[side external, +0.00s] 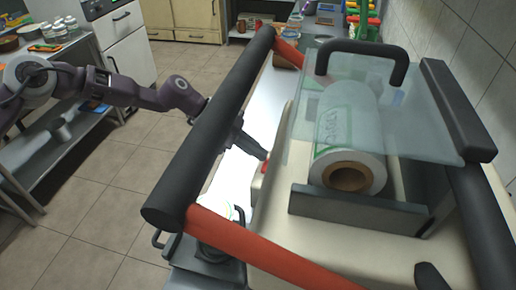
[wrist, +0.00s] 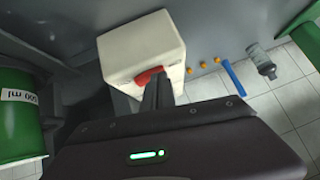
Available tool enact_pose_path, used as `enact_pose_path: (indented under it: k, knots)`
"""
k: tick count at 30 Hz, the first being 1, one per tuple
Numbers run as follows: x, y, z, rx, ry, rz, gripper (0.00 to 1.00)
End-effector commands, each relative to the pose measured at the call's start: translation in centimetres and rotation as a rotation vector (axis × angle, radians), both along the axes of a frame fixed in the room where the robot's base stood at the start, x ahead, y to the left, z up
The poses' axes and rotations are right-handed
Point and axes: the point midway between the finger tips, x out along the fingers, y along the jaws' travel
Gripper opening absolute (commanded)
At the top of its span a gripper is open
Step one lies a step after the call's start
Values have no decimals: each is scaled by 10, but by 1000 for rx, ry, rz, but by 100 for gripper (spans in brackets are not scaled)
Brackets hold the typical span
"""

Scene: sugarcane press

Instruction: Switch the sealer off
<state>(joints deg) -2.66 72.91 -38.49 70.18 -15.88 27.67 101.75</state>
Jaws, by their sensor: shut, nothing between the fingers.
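The sealer (side external: 408,188) is a cream machine on the right of the side external view, with a film roll (side external: 343,130) under a clear lid and a long black bar on red arms. In the wrist view its end shows as a whitish box (wrist: 125,48) with a red switch (wrist: 149,75). My gripper (wrist: 158,84) is shut and empty, its fingertips at the right part of the red switch. Whether they touch it is hard to tell. In the side external view my gripper (side external: 262,154) is partly behind the black bar, with its tips beside the sealer's left side.
In the wrist view a green container (wrist: 20,125) marked 500 ml stands at left. A blue stick (wrist: 232,78), small orange pieces (wrist: 217,60) and a clear bottle (wrist: 263,62) are at right. The sealer's black bar (side external: 215,120) crosses in front of my arm.

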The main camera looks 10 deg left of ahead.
Motion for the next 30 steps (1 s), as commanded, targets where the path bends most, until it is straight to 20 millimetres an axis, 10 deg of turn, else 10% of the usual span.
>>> enact_pose_path:
  k: [14, 30]
  knots:
    - [-1, 0, 7, 0, -4, -1, 0]
    - [15, 58, 98, 0, -4, 2, 0]
